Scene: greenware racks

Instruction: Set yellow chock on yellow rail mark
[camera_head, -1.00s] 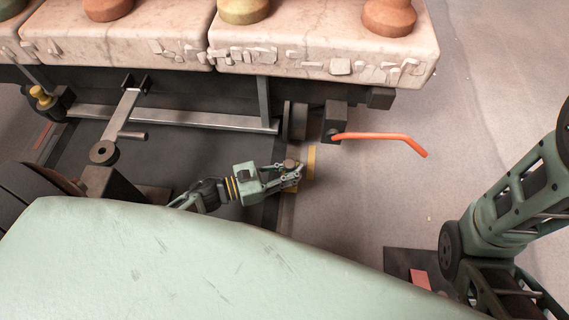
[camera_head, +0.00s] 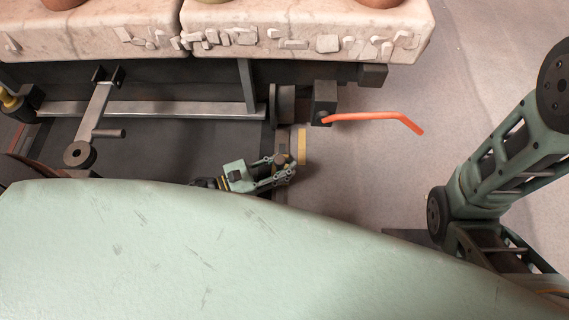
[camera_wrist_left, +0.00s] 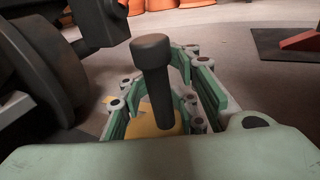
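The yellow chock (camera_wrist_left: 142,126) shows in the left wrist view as a yellow base under an upright dark post with a thick round cap. My left gripper (camera_head: 285,167) has its fingers on both sides of this post and appears closed on it. In the head view the chock's dark knob (camera_head: 281,158) shows at the fingertips, and its base is mostly hidden. Whether the chock's base touches the floor is unclear. My right gripper is out of view.
A cart wheel (camera_head: 285,105) stands beyond the gripper, under a pale slab (camera_head: 310,35) bearing pots. An orange lever (camera_head: 375,117) sticks out to the right of the wheel. A crank (camera_head: 97,120) hangs at the left. Pale floor (camera_head: 360,190) is clear right of the mark.

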